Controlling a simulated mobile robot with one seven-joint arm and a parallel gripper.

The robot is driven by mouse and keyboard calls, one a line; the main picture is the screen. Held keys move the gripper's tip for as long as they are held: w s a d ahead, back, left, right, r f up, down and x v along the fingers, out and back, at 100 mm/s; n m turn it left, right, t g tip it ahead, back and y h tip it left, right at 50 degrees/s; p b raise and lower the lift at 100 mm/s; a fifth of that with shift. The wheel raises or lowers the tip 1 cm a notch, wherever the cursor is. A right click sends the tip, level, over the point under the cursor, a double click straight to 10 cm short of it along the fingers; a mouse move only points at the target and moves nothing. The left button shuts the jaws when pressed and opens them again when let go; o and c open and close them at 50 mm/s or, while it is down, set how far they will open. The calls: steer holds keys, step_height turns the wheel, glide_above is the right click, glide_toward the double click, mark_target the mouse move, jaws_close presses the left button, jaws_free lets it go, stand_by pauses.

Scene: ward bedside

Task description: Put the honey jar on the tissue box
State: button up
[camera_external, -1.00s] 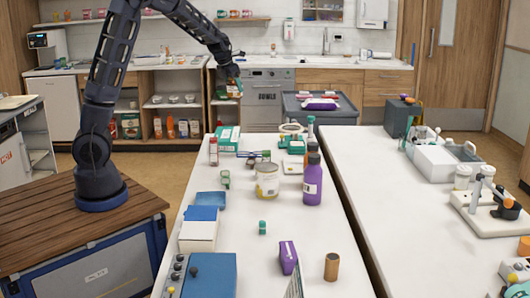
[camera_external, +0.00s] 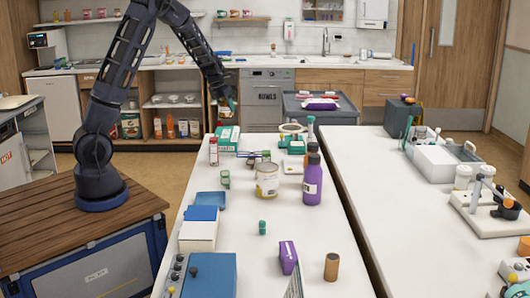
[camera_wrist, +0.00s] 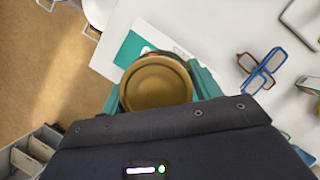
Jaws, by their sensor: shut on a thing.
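The honey jar (camera_wrist: 156,82) shows in the wrist view from above as a round gold-brown lid. My gripper (camera_external: 231,104) is shut on it, with teal fingers on both sides of the jar. In the external view the jar is small and mostly hidden by the gripper. A green and white box (camera_external: 228,133), probably the tissue box, lies at the far left end of the white table. It also shows in the wrist view (camera_wrist: 131,48), just beyond the jar and partly covered by it. My gripper is above and beyond that box, near the table's far left corner.
Glasses (camera_wrist: 262,70) lie right of the box in the wrist view. A red-capped bottle (camera_external: 213,151), a tin (camera_external: 267,180) and a purple bottle (camera_external: 312,182) stand on the table (camera_external: 240,275). Open floor lies past the table's left edge.

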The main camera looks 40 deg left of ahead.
steer(key=shift+f, duration=3.95)
steer(key=shift+f, duration=0.15)
steer(key=o, duration=1.4)
steer(key=shift+c, duration=0.2)
